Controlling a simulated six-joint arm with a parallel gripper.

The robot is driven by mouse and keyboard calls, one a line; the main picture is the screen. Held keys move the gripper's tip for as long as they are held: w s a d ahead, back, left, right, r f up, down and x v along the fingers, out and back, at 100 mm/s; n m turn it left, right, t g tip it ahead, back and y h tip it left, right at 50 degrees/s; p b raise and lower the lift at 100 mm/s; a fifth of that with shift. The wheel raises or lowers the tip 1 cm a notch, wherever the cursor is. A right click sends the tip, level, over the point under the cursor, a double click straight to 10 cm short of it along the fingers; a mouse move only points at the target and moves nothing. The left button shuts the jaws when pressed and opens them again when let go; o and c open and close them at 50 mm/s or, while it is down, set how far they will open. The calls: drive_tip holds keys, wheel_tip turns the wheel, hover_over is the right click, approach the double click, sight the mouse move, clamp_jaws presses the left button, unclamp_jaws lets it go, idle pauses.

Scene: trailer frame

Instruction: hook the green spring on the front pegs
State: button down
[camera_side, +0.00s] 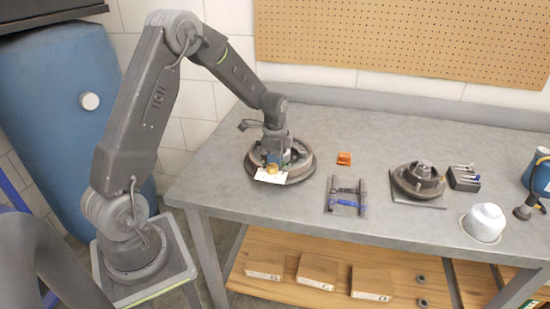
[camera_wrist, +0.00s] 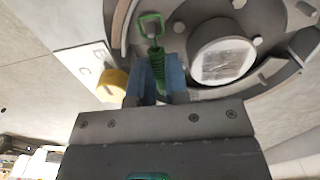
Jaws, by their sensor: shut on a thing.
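In the wrist view the green spring (camera_wrist: 157,65) is held between the blue-padded fingers of my gripper (camera_wrist: 156,82). Its squared loop end points away from my gripper, over the round drum part (camera_wrist: 115,25). The spring's near end is hidden between the fingers. In the side view my gripper (camera_side: 272,158) is low over the round drum part (camera_side: 306,163) at the left of the bench; the spring is too small to make out there. Small pegs (camera_wrist: 178,27) show on the drum near the loop. I cannot tell whether the loop touches any peg.
A white card (camera_side: 270,176) and a yellow cylinder (camera_wrist: 112,85) are close to my gripper. An orange block (camera_side: 344,158), a frame with blue parts (camera_side: 347,196), a second round assembly (camera_side: 419,179) and a white dome (camera_side: 484,222) stand to the right. Bare bench lies between them.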

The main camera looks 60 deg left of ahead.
drive_tip(key=shift+f, duration=0.1)
idle(0.3)
drive_tip(key=c, duration=1.1)
unclamp_jaws()
drive_tip(key=shift+c, duration=1.4)
drive_tip(key=shift+r, duration=3.5)
